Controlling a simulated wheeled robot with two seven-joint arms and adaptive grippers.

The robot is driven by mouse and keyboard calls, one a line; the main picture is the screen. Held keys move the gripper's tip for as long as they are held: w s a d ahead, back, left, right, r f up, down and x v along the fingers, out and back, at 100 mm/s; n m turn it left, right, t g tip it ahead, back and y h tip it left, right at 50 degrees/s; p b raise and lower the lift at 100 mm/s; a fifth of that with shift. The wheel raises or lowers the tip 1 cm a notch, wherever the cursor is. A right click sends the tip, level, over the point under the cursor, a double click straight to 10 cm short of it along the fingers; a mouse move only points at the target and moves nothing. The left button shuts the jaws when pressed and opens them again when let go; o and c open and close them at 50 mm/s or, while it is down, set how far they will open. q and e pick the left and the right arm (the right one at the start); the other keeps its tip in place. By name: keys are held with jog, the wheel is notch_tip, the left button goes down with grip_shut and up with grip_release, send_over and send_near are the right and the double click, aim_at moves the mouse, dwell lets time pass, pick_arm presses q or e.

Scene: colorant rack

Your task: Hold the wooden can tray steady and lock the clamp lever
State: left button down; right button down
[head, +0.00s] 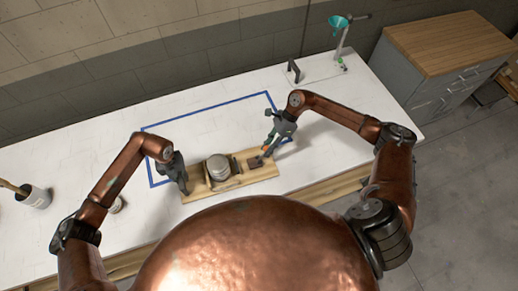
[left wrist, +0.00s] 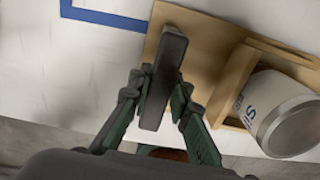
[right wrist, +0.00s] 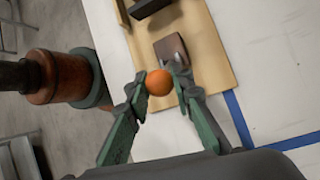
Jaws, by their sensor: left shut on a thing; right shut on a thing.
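The wooden can tray (head: 268,174) lies on the white table, with a can (head: 218,165) in its wooden holder. My left gripper (head: 183,188) is at the tray's left end. In the left wrist view, my left gripper (left wrist: 158,92) is shut on an upright dark handle (left wrist: 170,60) of the tray. My right gripper (head: 267,150) is at the tray's right end. In the right wrist view, my right gripper (right wrist: 158,82) is shut on the clamp lever's orange knob (right wrist: 159,83), beside the brown clamp plate (right wrist: 170,48). The lever's shaft is mostly hidden.
Blue tape (head: 205,112) marks a rectangle on the table; the tray overlaps its front part. A stand with a teal funnel (head: 338,22) is at the back right. A grey cup (head: 37,197) with brushes stands at the left. The table behind the tray is clear.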

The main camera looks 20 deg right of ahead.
jog(key=shift+d+f+y, duration=0.4)
jog(key=shift+d+y, duration=0.25)
jog(key=shift+y, duration=0.05)
jog(key=c, duration=1.7)
grip_release()
pick_arm(q)
jog(key=c, duration=1.7)
grip_release()
pick_arm(e)
jog(key=v, duration=1.2)
jog(key=shift+f, duration=0.1)
pick_arm(q)
jog(key=shift+r, duration=0.1)
